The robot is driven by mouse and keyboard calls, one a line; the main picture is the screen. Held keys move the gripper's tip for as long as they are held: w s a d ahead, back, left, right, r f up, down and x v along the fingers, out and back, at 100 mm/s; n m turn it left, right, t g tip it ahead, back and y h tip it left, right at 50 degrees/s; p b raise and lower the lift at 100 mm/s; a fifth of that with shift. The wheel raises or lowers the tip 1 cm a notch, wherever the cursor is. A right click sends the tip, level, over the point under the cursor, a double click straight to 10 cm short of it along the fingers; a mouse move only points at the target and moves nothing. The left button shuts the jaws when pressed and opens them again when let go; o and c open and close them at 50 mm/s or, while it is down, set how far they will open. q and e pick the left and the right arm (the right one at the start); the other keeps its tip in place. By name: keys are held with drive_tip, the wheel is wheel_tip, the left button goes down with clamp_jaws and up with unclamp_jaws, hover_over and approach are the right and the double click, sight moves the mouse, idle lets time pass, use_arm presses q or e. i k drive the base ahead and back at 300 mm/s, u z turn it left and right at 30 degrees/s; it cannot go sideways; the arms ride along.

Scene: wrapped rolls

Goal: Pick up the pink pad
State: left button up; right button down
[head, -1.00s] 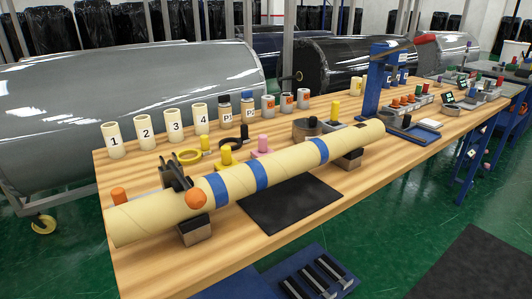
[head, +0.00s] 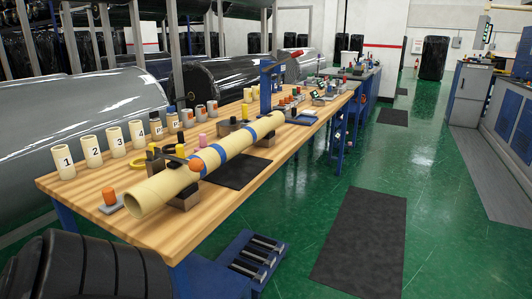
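The pink pad (head: 203,141) is a small pink block with an upright pink knob. It stands on the wooden workbench (head: 105,200), just behind the long cardboard tube (head: 222,150). The tube hides part of its lower edge. Neither of my grippers shows in the head view, so I cannot see whether they are open or shut.
Several numbered cream cups (head: 92,151) stand in a row along the bench's back. A yellow ring and small blocks lie near the pad. Dark ribbed shapes fill the lower left corner. Green floor with a dark mat (head: 360,235) lies open at right.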

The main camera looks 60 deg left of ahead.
sight(202, 137)
drive_tip(key=z, duration=0.05)
drive_tip(key=i, duration=1.45)
drive_tip(key=u, duration=1.3)
drive_tip(key=i, duration=1.45)
drive_tip(key=u, duration=1.45)
